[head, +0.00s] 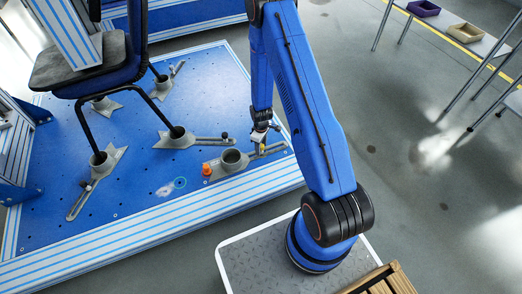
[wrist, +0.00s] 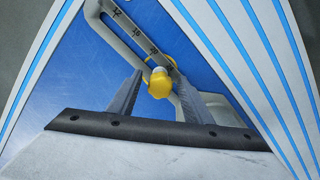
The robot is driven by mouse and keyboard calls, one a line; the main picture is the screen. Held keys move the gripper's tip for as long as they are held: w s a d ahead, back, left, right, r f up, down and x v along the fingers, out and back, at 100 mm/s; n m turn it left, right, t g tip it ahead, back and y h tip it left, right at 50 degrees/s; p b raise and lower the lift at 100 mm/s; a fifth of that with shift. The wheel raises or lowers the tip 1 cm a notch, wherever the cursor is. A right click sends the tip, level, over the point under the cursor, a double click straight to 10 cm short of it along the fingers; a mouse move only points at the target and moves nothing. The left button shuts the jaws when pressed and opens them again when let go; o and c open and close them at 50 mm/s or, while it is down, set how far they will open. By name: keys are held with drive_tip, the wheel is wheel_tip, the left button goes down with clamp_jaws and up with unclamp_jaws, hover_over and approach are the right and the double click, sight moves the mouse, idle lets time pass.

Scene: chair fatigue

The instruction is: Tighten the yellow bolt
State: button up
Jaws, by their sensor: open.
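The yellow bolt (wrist: 159,80) sits in the slot of a grey slotted clamp arm (wrist: 128,36) in the wrist view. In the head view the bolt is small and partly hidden close to my gripper (head: 266,138). In the wrist view my gripper (wrist: 155,98) is open, with one dark finger to the left of the bolt and one to the right. The bolt's head appears between the fingertips, with a gap on each side. I cannot tell how deep the fingers reach around it.
A blue platform (head: 105,215) with a striped edge carries a chair (head: 85,65) held by several grey clamps. An orange knob (head: 207,169) stands beside the empty cup (head: 233,158) of the nearest clamp. A table with a purple bin (head: 424,8) is at the upper right.

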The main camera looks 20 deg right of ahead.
drive_tip(key=shift+n, duration=0.4)
drive_tip(key=shift+n, duration=2)
drive_tip(key=shift+n, duration=2)
drive_tip(key=shift+n, duration=2)
